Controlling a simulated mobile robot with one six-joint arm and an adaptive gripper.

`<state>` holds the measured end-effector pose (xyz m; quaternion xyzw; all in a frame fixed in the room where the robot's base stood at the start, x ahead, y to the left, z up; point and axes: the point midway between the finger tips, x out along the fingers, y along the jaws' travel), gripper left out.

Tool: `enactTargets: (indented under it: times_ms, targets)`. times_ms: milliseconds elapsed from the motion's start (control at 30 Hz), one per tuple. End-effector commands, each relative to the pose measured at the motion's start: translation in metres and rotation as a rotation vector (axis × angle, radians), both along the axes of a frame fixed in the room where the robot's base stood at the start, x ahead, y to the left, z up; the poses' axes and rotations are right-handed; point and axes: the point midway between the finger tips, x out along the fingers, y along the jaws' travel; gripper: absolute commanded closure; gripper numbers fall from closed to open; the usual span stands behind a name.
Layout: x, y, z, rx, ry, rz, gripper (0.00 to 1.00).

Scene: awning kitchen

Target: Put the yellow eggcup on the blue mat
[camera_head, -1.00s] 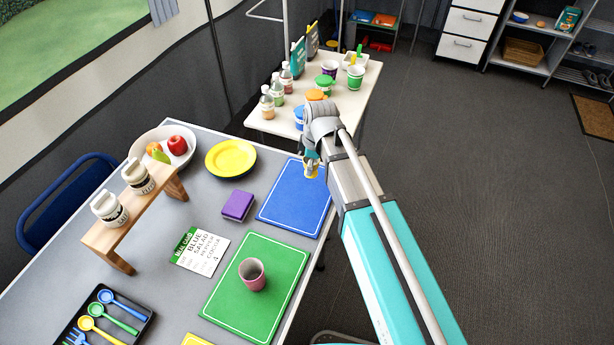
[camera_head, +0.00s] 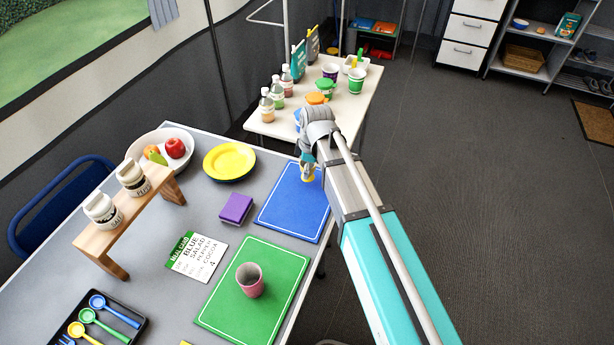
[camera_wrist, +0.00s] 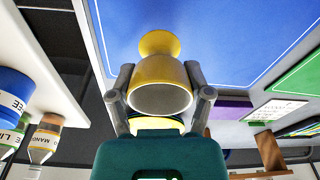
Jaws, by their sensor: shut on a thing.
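The yellow eggcup (camera_wrist: 158,80) is between the two fingers of my gripper (camera_wrist: 160,97) in the wrist view, its open rim towards the camera and its round foot towards the blue mat. My gripper is shut on it. In the head view the eggcup (camera_head: 308,176) shows small below my gripper (camera_head: 307,168), over the far right part of the blue mat (camera_head: 290,208). The mat also fills much of the upper wrist view (camera_wrist: 220,40). I cannot tell whether the foot touches the mat.
A green mat (camera_head: 225,308) with a pink cup (camera_head: 250,280) lies nearer. A purple sponge (camera_head: 236,208), a yellow plate (camera_head: 229,161) and a menu card (camera_head: 197,256) are left of the blue mat. A second table (camera_head: 345,112) with bottles and tubs stands beyond. The blue mat is otherwise clear.

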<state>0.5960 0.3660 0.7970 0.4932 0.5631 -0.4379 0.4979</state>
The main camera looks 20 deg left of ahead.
Motion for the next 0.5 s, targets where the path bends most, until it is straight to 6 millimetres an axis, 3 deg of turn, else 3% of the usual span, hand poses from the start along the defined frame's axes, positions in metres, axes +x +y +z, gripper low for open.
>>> enactTargets:
  times_ms: [200,500]
  targets:
    - [-0.001,-0.001,-0.022,0.0,0.0,0.0,0.85]
    - [-0.001,-0.001,-0.027,0.0,0.0,-0.001,0.85]
